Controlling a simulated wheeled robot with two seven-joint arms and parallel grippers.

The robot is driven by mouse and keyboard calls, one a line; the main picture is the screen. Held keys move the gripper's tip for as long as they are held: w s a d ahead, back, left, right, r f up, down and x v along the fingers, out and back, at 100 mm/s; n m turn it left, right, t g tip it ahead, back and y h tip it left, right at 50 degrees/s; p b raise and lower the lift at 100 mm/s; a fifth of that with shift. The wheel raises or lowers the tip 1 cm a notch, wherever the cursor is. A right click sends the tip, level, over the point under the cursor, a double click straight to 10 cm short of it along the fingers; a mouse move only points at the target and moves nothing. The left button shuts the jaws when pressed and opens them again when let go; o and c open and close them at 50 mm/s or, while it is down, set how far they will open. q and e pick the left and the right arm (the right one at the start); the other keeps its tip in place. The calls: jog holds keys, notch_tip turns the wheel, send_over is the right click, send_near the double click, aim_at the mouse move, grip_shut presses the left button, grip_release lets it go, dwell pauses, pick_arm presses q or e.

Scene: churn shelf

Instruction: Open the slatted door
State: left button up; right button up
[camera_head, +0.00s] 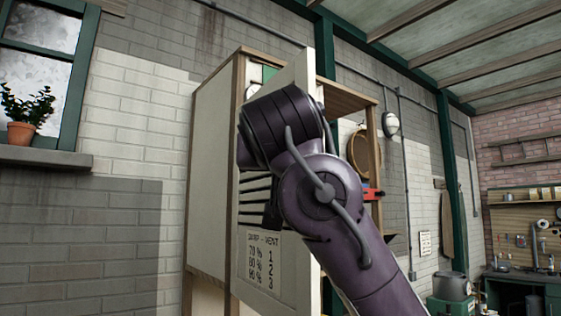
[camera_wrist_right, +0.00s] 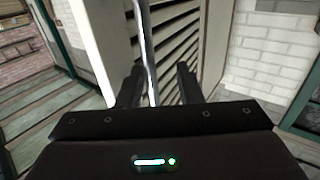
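The slatted door (camera_head: 275,265) is a pale panel with dark slats and a damp-vent label on a tall wooden cabinet. It stands partly open, swung out from the cabinet's left side, and part of the interior shows to its right. My right arm crosses in front of the door in the head view and hides much of it; the gripper is hidden there. In the right wrist view, the right gripper (camera_wrist_right: 160,84) has its fingers apart beside the slats (camera_wrist_right: 178,45). A thin metallic bar (camera_wrist_right: 147,45) runs between the fingers; I cannot tell whether they touch it. My left gripper is out of view.
The cabinet (camera_head: 211,170) stands against a brick wall. A round wooden sieve (camera_head: 362,152) and a red item (camera_head: 373,194) show right of the door. A potted plant (camera_head: 24,115) sits on the window sill at left. A workbench (camera_head: 530,276) is at far right.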

jog(key=s+b, duration=0.3)
jog(key=s, duration=0.5)
jog(key=shift+w, duration=0.1)
dwell(0.4)
